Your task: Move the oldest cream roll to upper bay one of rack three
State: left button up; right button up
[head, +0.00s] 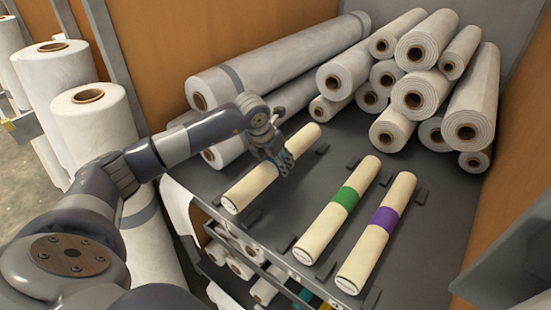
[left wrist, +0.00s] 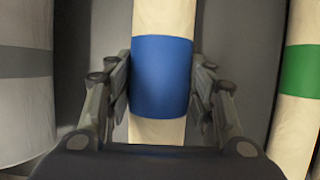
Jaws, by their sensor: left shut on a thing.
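Three cream rolls are in the head view. The leftmost cream roll (head: 245,190) has a blue band, which fills the middle of the left wrist view (left wrist: 162,75). My left gripper (head: 284,162) is shut on this roll at its blue band, with one finger on each side. A second cream roll (head: 325,228) with a green band lies to its right; it also shows at the right edge of the left wrist view (left wrist: 297,105). A third cream roll (head: 365,252) has a purple band. I cannot read any age on the rolls. My right gripper is not in view.
The grey shelf (head: 262,225) has small dark stop blocks beside the rolls. Several white rolls (head: 415,92) are stacked at the back, and a long grey-banded roll (head: 275,65) lies behind my gripper. Large upright rolls (head: 92,110) stand at left. More rolls sit on a lower level.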

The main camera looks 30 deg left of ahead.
pick_arm(q)
jog(key=shift+w+a+p, duration=0.3)
jog(key=shift+w+a, duration=0.5)
jog(key=shift+w, duration=0.3)
notch_tip(320, 180, down, 3)
jog(key=shift+r+p, duration=0.1)
jog(key=shift+p, duration=0.85)
jog(key=shift+f, duration=0.6)
jog(key=o, duration=1.4)
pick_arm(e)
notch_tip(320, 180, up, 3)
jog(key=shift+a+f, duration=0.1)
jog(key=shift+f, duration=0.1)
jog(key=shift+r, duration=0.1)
